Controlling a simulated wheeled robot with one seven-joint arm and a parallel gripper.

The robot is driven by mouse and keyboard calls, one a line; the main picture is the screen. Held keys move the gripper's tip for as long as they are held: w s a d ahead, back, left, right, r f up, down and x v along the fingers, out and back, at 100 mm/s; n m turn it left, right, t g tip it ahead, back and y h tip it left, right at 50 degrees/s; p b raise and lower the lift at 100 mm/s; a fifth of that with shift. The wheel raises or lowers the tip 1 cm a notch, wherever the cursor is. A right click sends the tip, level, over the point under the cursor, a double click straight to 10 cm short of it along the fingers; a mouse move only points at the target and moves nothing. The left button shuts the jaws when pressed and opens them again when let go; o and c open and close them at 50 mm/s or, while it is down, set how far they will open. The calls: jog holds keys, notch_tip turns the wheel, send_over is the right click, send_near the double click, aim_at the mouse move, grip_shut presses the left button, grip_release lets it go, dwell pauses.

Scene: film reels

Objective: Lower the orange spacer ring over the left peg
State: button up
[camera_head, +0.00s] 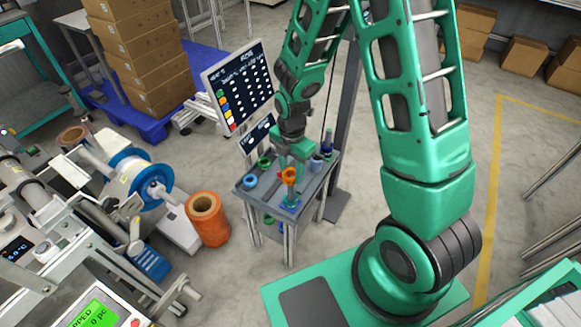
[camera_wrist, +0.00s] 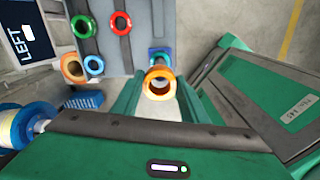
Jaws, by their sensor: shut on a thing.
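The orange spacer ring (camera_head: 289,174) is held in my gripper (camera_head: 290,168), above the front part of a small grey table. In the wrist view the ring (camera_wrist: 159,82) sits between the two green fingers (camera_wrist: 158,96), its opening facing the camera. A blue base (camera_head: 291,205) shows just below the ring in the head view. Some blue (camera_wrist: 160,56) also shows just beyond the ring in the wrist view. I cannot make out the left peg clearly, or whether the ring is around it; the ring and gripper hide that spot.
The grey table (camera_head: 248,196) also carries a blue ring (camera_head: 250,181), a green ring (camera_head: 265,162) and a dark bottle-like item (camera_head: 328,140). A sign board (camera_head: 240,85) stands behind it. A large orange roll (camera_head: 207,220) is left of the table.

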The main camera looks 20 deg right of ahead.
jog(key=shift+f, duration=3.55)
dwell(1.5)
jog(key=o, duration=1.2)
jog(key=shift+c, duration=0.2)
jog(key=shift+r, duration=0.1)
notch_tip(320, 180, up, 11)
jog(key=shift+f, duration=0.2)
jog(key=shift+d, duration=0.15)
